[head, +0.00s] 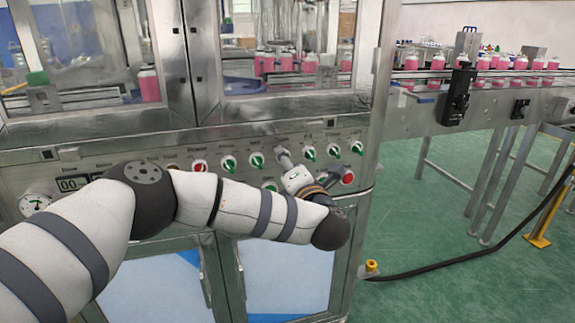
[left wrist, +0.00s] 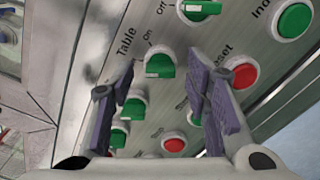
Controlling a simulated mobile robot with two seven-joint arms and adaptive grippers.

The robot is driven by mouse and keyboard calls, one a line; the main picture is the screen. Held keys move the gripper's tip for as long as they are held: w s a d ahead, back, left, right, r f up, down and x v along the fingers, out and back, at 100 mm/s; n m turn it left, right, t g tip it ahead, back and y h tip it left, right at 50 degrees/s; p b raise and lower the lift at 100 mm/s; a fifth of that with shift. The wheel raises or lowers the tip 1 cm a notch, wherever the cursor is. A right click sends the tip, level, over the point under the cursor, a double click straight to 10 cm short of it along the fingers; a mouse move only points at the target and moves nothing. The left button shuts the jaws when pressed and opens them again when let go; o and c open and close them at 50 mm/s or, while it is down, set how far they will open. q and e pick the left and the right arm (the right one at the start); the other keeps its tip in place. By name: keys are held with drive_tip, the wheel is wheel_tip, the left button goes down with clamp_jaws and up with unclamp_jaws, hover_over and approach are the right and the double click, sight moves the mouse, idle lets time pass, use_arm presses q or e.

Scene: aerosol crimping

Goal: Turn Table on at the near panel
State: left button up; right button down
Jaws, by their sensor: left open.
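The near panel (head: 120,160) runs along the machine's front and carries a row of green knobs and red buttons. In the left wrist view the Table knob (left wrist: 160,65) is green and sits beside the words "Table" and "On". My left gripper (left wrist: 160,80) is open, with a finger on either side of this knob in the picture. I cannot tell whether they touch it. In the head view my left gripper (head: 283,158) is at the panel and hides the Table knob.
Another green knob (left wrist: 198,8) is just above, with a red Reset button (left wrist: 243,75) and green button (left wrist: 293,20) to the right. More knobs lie below.

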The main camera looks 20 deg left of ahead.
use_arm(q)
drive_tip(key=shift+w+a, duration=0.25)
drive_tip(key=shift+w, duration=0.05)
clamp_jaws()
